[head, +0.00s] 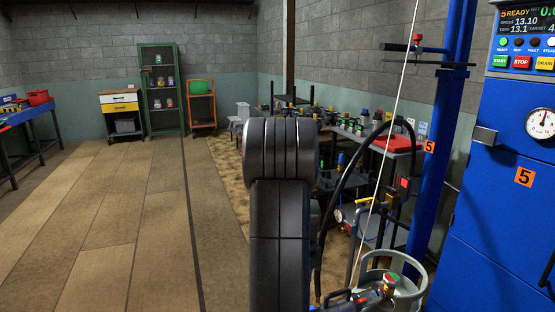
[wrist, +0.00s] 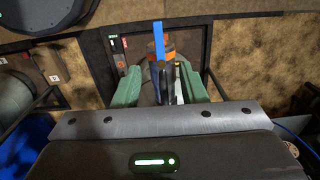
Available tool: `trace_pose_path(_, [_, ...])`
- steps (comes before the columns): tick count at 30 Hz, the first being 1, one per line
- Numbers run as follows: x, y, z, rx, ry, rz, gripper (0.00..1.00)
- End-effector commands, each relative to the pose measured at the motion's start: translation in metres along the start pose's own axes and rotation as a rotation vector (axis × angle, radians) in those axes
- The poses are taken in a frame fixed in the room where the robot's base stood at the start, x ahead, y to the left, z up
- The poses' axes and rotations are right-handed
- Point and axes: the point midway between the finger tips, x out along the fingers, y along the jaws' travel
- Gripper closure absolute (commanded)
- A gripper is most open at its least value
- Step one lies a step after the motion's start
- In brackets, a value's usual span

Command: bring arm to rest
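My gripper (wrist: 160,88) shows in the wrist view with two green fingers set apart, one on each side of the picture's middle. A blue strip, an orange patch and dark upright shapes show in the gap between the fingers. I see no finger pressed on them, and their depth is hard to tell. In the head view my own dark arm rises in the middle of the picture and covers part of the scene.
A grey gas cylinder (head: 405,298) with a hose stands low at right, beside a blue post (head: 440,150) and a blue control cabinet (head: 500,180). A cluttered bench (head: 400,151) runs along the wall. The wooden floor (head: 110,220) at left is clear.

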Motion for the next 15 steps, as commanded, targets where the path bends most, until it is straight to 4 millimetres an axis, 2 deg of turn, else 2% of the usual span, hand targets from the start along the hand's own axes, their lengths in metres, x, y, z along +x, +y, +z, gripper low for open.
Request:
trace_pose_path(1, [0.02,0.003,0.001,0.0,-0.005,0.012,0.62])
trace_pose_path(15, [0.115,0.003,0.001,0.0,-0.004,0.011,0.62])
